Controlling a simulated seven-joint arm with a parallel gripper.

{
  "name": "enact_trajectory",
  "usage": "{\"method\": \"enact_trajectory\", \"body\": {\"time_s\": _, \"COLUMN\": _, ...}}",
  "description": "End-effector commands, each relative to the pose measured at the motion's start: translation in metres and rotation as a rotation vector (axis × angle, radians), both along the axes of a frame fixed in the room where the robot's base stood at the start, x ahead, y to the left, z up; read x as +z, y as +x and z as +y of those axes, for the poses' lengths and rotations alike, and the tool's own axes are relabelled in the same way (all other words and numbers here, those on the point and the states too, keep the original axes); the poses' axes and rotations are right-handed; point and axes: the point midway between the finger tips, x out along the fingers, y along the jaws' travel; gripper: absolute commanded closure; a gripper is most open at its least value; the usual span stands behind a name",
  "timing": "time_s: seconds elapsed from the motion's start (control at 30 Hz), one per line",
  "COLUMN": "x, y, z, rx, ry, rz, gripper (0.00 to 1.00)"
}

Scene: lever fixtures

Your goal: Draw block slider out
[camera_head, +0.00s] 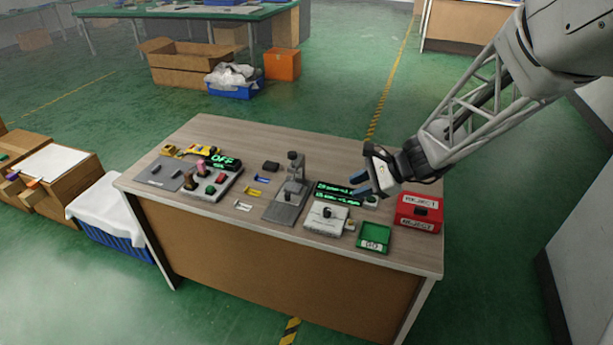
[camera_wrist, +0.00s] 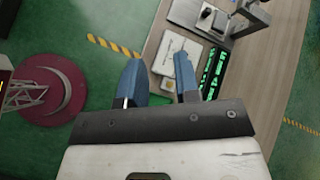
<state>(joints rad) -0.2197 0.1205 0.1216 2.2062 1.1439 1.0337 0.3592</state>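My gripper (camera_head: 362,169) hangs above the right part of the table, over the green text display. In the wrist view its two blue fingers (camera_wrist: 161,82) stand apart with nothing between them. A white box with a dark knob (camera_head: 327,218) sits just left of and below the gripper; the wrist view shows it beyond the fingers (camera_wrist: 178,48). A grey stand fixture (camera_head: 289,195) with an upright post is further left. I cannot tell for sure which part is the block slider.
The green text display (camera_head: 338,193) lies under my gripper. A green GO tray (camera_head: 374,238) and a red REJECT box (camera_head: 418,212) stand at the table's right end. A control panel (camera_head: 215,183) with an OFF display is at left. Small yellow and blue pieces lie mid-table.

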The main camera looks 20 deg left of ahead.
Motion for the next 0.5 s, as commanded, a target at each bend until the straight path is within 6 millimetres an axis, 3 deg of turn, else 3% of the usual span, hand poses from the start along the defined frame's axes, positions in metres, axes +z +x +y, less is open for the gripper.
{"method": "enact_trajectory", "body": {"time_s": 0.5, "x": -0.079, "y": 0.067, "z": 0.076, "rx": -0.227, "ry": 0.153, "rz": 0.262, "gripper": 0.7}}
